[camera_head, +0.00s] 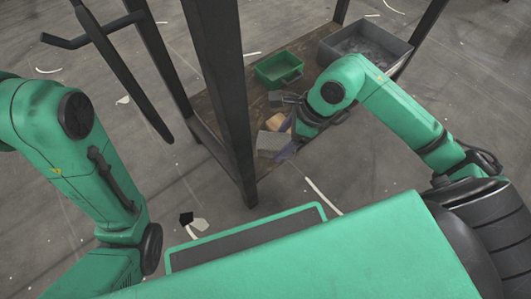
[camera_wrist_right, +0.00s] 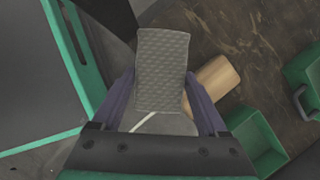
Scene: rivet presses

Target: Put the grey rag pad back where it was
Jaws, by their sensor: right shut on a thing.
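The grey rag pad (camera_head: 270,142) is a flat, textured grey piece over the front part of the low wooden shelf. In the right wrist view the pad (camera_wrist_right: 161,70) stands between the two purple fingers of my right gripper (camera_wrist_right: 160,100), which is shut on it. In the head view the right gripper (camera_head: 288,148) is partly hidden by its own arm. I cannot tell whether the pad touches the shelf. My left arm shows at the left, but its gripper is out of view.
The shelf (camera_head: 226,129) also bears a tan wooden piece (camera_head: 275,121) close beside the pad, a green bin (camera_head: 279,69) and a grey bin (camera_head: 365,50) at the back. A dark table leg (camera_head: 231,110) stands close to the pad's left.

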